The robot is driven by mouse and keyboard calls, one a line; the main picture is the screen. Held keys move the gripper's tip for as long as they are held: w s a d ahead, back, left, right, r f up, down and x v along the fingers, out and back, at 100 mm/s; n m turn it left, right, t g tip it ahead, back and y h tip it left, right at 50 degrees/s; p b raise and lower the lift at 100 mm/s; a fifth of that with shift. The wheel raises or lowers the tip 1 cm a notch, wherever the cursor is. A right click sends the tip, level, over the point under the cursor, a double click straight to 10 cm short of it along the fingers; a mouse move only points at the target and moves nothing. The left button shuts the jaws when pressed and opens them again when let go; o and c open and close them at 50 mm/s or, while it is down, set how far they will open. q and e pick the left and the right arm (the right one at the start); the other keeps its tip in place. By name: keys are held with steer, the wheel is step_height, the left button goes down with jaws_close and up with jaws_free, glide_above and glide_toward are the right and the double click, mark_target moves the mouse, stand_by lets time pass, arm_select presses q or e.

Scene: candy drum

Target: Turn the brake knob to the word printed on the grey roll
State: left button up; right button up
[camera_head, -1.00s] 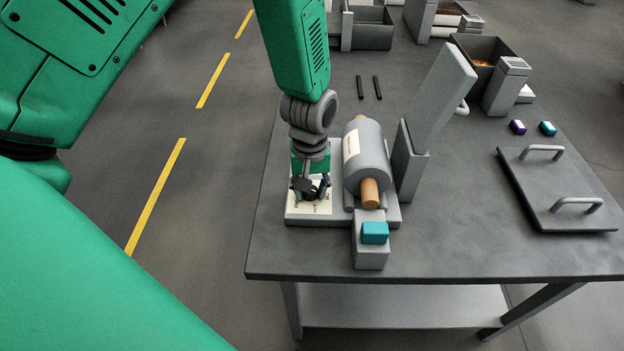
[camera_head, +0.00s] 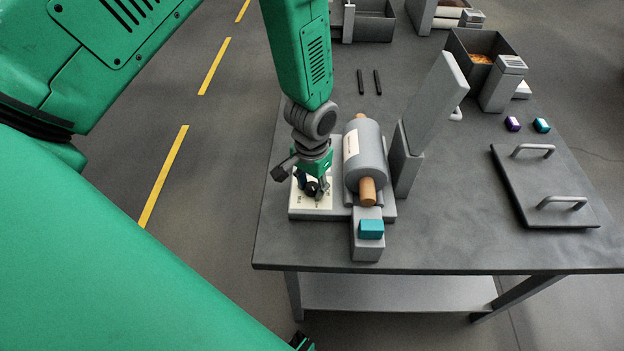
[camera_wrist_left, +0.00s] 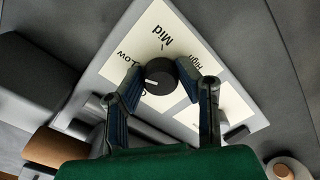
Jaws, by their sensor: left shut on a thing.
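The dark round brake knob (camera_wrist_left: 160,76) sits on a white card (camera_wrist_left: 150,40) printed Low, Mid and High. My left gripper (camera_wrist_left: 161,72) is shut on the knob, a finger on each side. In the head view my left gripper (camera_head: 313,190) points down at the knob plate. The grey roll (camera_head: 372,160) lies beside it on the right, with a wooden core end. Its white label (camera_head: 351,144) is too small to read. My right gripper is not in view.
A teal block (camera_head: 371,229) sits on a grey stand in front of the roll. A tall grey plate (camera_head: 434,105) leans right of the roll. A handled tray (camera_head: 540,190) and purple (camera_head: 513,124) and teal (camera_head: 542,126) blocks lie on the right.

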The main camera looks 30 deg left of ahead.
mark_target(313, 184)
arm_select(q)
steer(key=shift+w+r, duration=0.1)
steer(key=shift+w, duration=0.25)
steer(key=o, duration=1.1)
steer(key=shift+s, duration=0.1)
step_height(313, 184, up, 12)
steer(key=shift+f, duration=0.2)
